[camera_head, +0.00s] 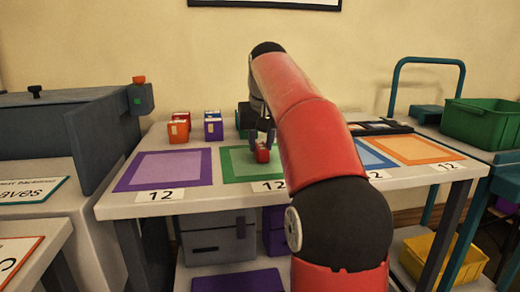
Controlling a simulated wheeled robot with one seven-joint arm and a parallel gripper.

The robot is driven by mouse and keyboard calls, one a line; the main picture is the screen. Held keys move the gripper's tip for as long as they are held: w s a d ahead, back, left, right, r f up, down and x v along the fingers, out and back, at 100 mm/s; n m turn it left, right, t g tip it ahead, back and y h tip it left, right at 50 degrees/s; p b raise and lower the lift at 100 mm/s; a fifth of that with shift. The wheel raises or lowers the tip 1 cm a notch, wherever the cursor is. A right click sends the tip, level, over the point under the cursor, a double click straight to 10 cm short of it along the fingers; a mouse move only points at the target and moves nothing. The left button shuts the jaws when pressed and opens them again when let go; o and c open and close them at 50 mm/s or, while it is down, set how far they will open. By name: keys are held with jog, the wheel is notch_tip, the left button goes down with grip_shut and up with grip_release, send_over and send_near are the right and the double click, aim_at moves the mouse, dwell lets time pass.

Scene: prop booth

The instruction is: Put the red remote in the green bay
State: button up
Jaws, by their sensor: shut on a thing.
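My gripper (265,138) points down over the green bay (237,165), a green-bordered square on the table. It is shut on a small red thing (263,155), which I take to be the red remote. The red thing is over the right part of the green bay. I cannot tell whether it touches the surface. My red and black arm covers the bay's right side and part of the blue bay (372,156).
A purple bay (165,170) lies left and an orange bay (415,150) right. Red-orange boxes (178,132) and purple-blue boxes (213,128) stand behind. A dark flat tray (378,128) lies at the back right. A green bin (483,124) stands on a teal cart.

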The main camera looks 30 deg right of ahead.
jog(key=shift+f, duration=0.1)
jog(key=o, duration=1)
jog(key=p+v, duration=0.4)
jog(key=v, duration=0.8)
jog(key=shift+n+t, duration=0.3)
jog(key=shift+n, duration=0.5)
jog(key=s+a+f, duration=0.2)
jog(key=s+a, duration=0.1)
jog(key=s+a+f, duration=0.2)
jog(key=a+f, duration=0.1)
jog(key=s+a+f, duration=0.2)
jog(key=s+a, duration=0.1)
jog(key=shift+s+a+f, duration=0.25)
jog(key=shift+s, duration=0.1)
jog(key=shift+n+t+y, duration=0.4)
jog(key=shift+n+y, duration=0.2)
jog(key=shift+n, duration=0.2)
jog(key=s+a+f, duration=0.1)
jog(key=s+f, duration=0.4)
jog(key=f, duration=0.1)
jog(key=s+a+f, duration=0.2)
jog(key=s+f, duration=0.2)
jog(key=f, duration=0.3)
jog(key=s+a+f, duration=0.2)
jog(key=s+f, duration=0.3)
jog(key=f, duration=0.2)
jog(key=shift+s, duration=0.3)
